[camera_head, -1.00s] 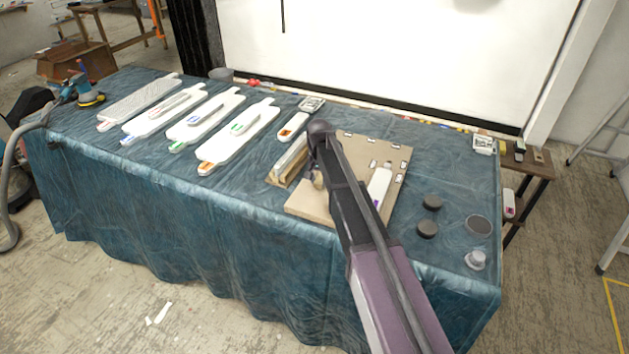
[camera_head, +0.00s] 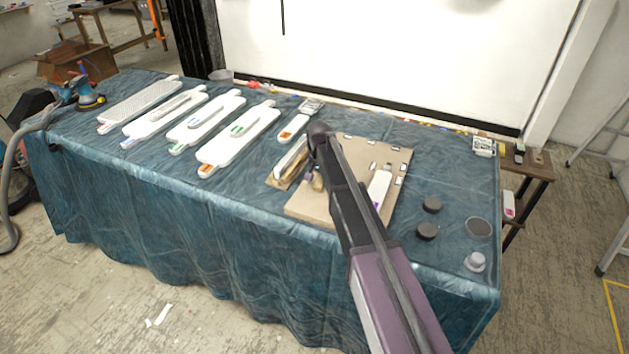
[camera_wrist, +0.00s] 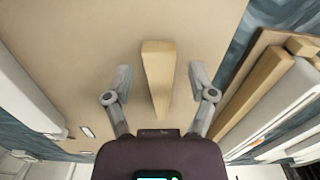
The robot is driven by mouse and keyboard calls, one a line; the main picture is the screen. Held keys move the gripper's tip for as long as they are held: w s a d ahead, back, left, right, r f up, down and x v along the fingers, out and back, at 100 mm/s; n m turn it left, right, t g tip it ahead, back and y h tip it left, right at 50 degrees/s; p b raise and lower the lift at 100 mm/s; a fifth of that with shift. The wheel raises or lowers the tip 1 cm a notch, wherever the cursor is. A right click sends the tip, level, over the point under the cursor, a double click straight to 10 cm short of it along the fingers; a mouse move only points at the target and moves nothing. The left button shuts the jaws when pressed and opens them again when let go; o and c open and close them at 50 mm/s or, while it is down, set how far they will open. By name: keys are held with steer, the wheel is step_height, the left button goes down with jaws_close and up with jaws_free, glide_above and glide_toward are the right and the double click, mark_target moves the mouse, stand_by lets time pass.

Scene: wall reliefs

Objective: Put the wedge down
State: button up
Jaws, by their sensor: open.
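The wedge (camera_wrist: 157,80) is a narrow tan wooden piece, wider at its far end. In the wrist view it lies on the tan board (camera_wrist: 90,35), between my gripper's fingers. My gripper (camera_wrist: 159,82) is open, with a gap between each finger and the wedge. In the head view the tan board (camera_head: 305,207) lies on the table, and my arm covers part of it. A small tan piece (camera_head: 318,182) shows beside my arm there, probably the wedge. I cannot tell from these views whether the wedge rests fully on the board.
A wooden holder (camera_head: 277,180) with a white bar stands left of the board. A white piece with a purple mark (camera_head: 379,188) lies on the board's right part. Several white reliefs (camera_head: 238,140) lie further left. Dark discs (camera_head: 432,204) sit on the blue cloth at right.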

mark_target(319, 184)
step_height(319, 184, up, 12)
steer(key=p, duration=1.1)
steer(key=shift+f, duration=0.15)
steer(key=shift+s, duration=0.1)
stand_by(0.5)
steer(key=s+d+n, duration=0.2)
steer(key=s+d, duration=1.9)
steer(key=s, duration=0.5)
steer(key=shift+d+n, duration=0.3)
steer(key=shift+d, duration=0.05)
